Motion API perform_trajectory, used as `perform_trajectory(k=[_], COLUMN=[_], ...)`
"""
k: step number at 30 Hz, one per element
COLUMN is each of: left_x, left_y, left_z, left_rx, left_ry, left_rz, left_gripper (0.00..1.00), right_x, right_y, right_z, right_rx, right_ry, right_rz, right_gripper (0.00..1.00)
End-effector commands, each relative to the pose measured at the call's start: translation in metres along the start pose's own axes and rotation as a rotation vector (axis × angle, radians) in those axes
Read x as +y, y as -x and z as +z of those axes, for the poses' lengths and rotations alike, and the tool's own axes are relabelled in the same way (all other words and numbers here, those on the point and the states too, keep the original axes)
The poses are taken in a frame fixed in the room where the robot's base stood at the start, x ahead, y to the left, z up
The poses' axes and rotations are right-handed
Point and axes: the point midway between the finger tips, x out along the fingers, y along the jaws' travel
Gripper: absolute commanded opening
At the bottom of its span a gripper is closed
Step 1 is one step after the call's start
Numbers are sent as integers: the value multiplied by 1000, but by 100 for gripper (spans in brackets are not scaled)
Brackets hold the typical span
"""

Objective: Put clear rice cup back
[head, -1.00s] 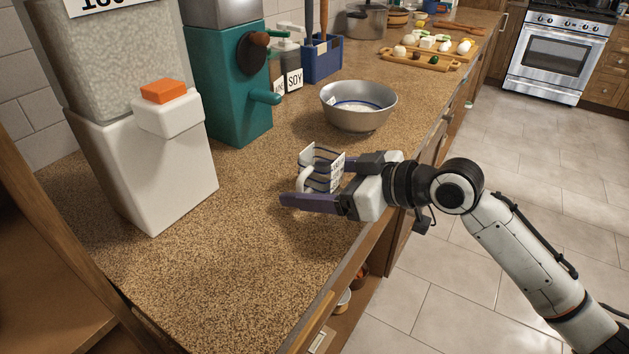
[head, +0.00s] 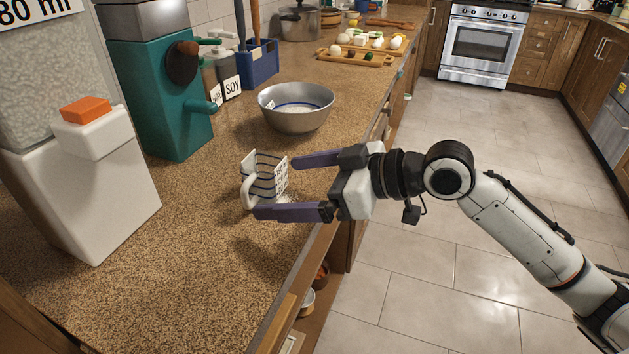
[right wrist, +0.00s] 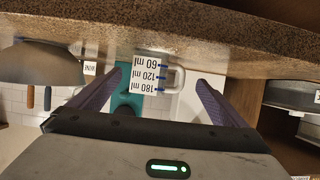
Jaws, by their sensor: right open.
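The clear rice cup (head: 266,176), a see-through measuring cup with dark lines, ml marks and a pale handle, stands upright on the speckled counter. In the right wrist view the cup (right wrist: 153,76) shows its 60, 120 and 180 ml marks upside down. In the right wrist view the cup appears between the two spread fingers, with gaps on both sides. My left gripper is not in view.
A white rice dispenser (head: 85,200) with an orange button stands at left, beside a teal machine (head: 155,95). A metal bowl (head: 297,118) stands behind the cup. Soy bottles (head: 228,75) and a blue utensil holder (head: 259,65) are further back. The counter's front edge runs below my gripper.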

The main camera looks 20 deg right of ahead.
Motion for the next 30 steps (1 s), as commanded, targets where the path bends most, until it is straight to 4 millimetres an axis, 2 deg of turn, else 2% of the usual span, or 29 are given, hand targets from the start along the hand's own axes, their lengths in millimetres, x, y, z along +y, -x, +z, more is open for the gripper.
perform_trajectory(k=[3,9,14,30], left_x=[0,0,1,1], left_y=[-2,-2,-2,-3], left_z=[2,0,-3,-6], left_rx=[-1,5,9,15], left_ry=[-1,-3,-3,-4], left_rz=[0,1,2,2], left_gripper=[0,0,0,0], right_x=[0,1,0,0], right_y=[24,47,53,52], right_z=[2,2,0,0], right_rx=[-5,-2,-1,0], right_ry=[3,-1,0,-1], right_rz=[2,2,-1,-1], right_gripper=[96,96,96,96])
